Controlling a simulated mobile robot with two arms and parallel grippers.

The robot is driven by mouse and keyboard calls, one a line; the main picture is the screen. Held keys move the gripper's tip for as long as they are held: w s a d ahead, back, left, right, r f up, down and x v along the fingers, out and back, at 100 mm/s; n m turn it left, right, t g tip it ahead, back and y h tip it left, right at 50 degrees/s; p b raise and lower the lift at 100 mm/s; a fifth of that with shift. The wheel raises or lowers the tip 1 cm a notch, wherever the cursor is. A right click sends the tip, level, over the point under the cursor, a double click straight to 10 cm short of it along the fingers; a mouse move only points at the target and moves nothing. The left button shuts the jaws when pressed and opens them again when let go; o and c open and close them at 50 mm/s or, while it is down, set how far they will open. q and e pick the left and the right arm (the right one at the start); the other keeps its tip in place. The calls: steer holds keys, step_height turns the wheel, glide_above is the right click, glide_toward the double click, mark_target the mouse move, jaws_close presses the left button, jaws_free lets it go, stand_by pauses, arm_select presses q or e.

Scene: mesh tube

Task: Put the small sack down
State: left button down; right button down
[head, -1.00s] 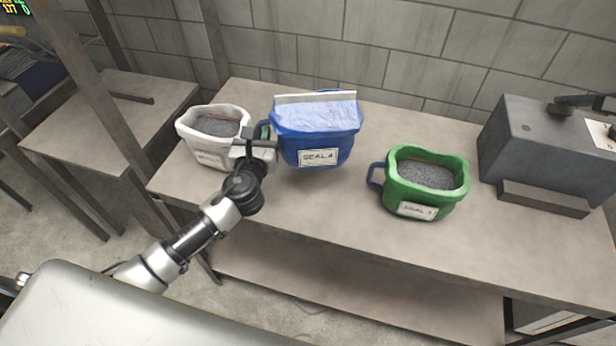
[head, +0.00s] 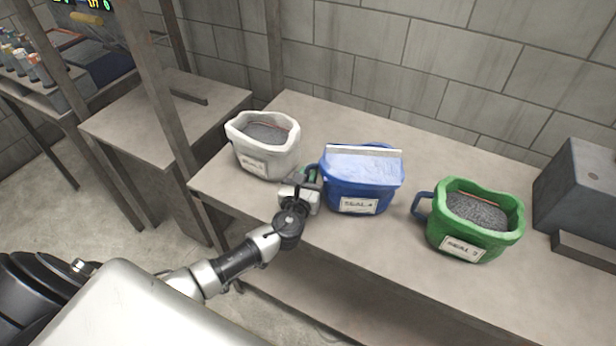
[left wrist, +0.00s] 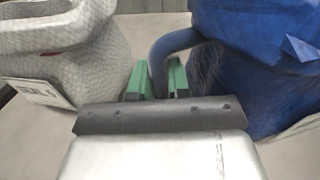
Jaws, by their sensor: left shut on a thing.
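A blue sack (head: 358,186) labelled SEAL 4, with a pale closed top, is upright at the table between a white sack and a green one. Its base looks at or very near the tabletop. My left gripper (head: 306,180) is at its left side, shut on its handle (left wrist: 174,44). In the left wrist view the green fingers (left wrist: 157,80) are on either side of the handle, with the blue body (left wrist: 262,70) to the right. The handle's lower part is hidden behind the gripper. My right gripper is out of view.
The white sack (head: 264,152) stands left of the gripper, and the green sack (head: 474,222) stands to the right. Both are open and hold grey grains. A grey box (head: 585,195) is at the far right. The table (head: 440,135) is clear behind the sacks.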

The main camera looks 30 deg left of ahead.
arm_select(q)
steer(key=shift+r, duration=0.1)
steer(key=c, duration=1.1)
jaws_free()
steer(key=shift+s, duration=0.15)
steer(key=s, duration=0.3)
steer(key=s+d, duration=0.1)
steer(key=s, duration=0.3)
steer(key=s+b, duration=0.1)
steer(key=s, duration=0.2)
steer(key=shift+s+d, duration=0.2)
steer(key=shift+d, duration=0.15)
steer(key=shift+s+d, duration=0.15)
steer(key=shift+s, duration=0.5)
